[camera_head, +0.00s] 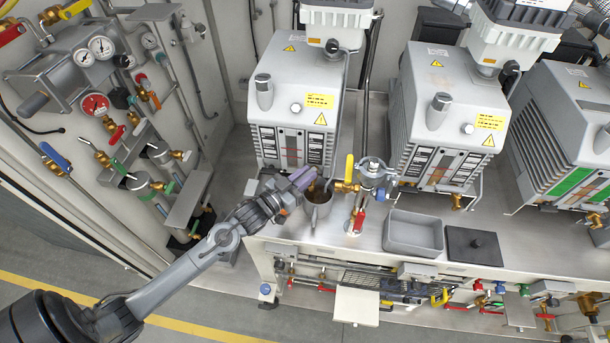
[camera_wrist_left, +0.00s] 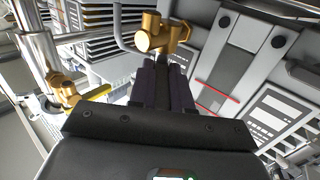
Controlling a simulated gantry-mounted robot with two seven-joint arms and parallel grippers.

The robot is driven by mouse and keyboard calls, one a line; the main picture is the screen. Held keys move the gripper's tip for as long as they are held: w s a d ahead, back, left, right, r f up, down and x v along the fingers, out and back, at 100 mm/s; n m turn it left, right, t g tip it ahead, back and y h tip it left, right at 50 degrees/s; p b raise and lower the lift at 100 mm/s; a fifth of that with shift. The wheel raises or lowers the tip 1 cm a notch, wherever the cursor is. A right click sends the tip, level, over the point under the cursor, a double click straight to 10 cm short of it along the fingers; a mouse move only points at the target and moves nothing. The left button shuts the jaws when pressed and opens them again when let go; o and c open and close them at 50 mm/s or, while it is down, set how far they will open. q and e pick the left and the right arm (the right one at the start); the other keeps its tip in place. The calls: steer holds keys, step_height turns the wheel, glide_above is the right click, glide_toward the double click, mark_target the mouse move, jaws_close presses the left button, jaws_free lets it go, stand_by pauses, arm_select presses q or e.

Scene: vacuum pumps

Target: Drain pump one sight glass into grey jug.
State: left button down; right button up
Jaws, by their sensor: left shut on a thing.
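Pump one (camera_head: 297,90) is the grey box-shaped pump nearest the left, with its sight-glass panel (camera_head: 292,145) on the front. My left gripper (camera_head: 310,178) is at its lower front right. Its fingers are shut at the brass drain tap (camera_wrist_left: 160,36), which shows just beyond the fingertips in the wrist view. The exact contact is hidden by the fingers. The grey jug (camera_head: 318,212) stands upright below the fingers at the bench edge, with dark brownish liquid or shadow inside. My right gripper does not show.
A grey tray (camera_head: 413,240) and black plate (camera_head: 473,246) lie further right. A pipe panel (camera_head: 100,95) is at left.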

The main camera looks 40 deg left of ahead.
arm_select(q)
steer(key=shift+r+h, duration=0.15)
steer(key=shift+h, duration=0.25)
steer(key=shift+a+m+h+p, duration=0.2)
steer(key=shift+m+h+p, duration=0.25)
steer(key=shift+m+h, duration=0.15)
steer(key=shift+w+a+m+g+h, duration=0.15)
steer(key=shift+m+g+h, duration=0.25)
steer(key=shift+m+h, duration=0.4)
steer(key=shift+w+a+m+g+h, duration=0.1)
steer(key=shift+a+m+g+h, duration=0.15)
steer(key=shift+m+g+h, duration=0.85)
steer(key=shift+w+a+m+g+h, duration=0.1)
steer(key=shift+a+m+g+h, duration=0.35)
steer(key=shift+h, duration=1.15)
steer(key=shift+d, duration=0.3)
steer(key=c, duration=1.1)
jaws_free()
steer(key=shift+o, duration=0.2)
steer(key=shift+s+t, duration=0.1)
steer(key=shift+t, duration=0.15)
